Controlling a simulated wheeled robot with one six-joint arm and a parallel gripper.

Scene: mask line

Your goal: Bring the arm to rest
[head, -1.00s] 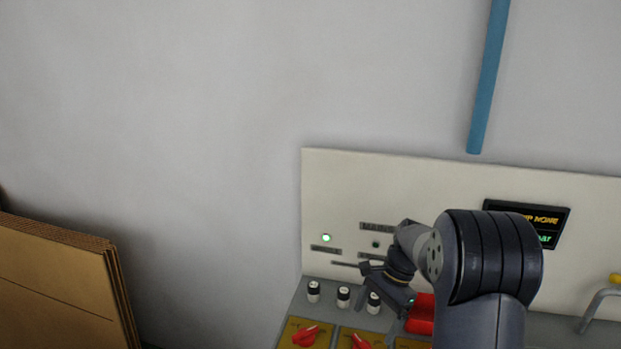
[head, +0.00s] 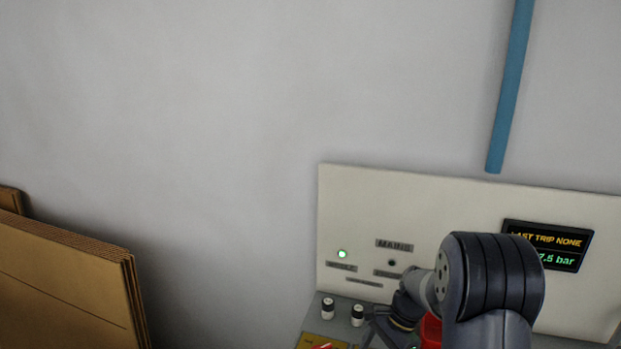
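My arm rises from the lower right of the head view, in front of a control panel (head: 345,220). My gripper (head: 372,338) is low, over the panel's sloping desk, beside small black-and-white knobs. Its fingers are small, dark and partly cut off by the bottom edge, so I cannot tell whether they are open or shut. The arm's dark upper joint hides part of the panel and part of a red item (head: 431,330) behind it.
A lit green lamp (head: 342,254) and a display (head: 548,246) reading "LAST TRIP NONE" and 7.5 bar are on the panel. Two small knobs (head: 328,308) stand on the desk. Cardboard sheets (head: 65,290) lean at the left. A blue pipe (head: 510,90) runs down the wall.

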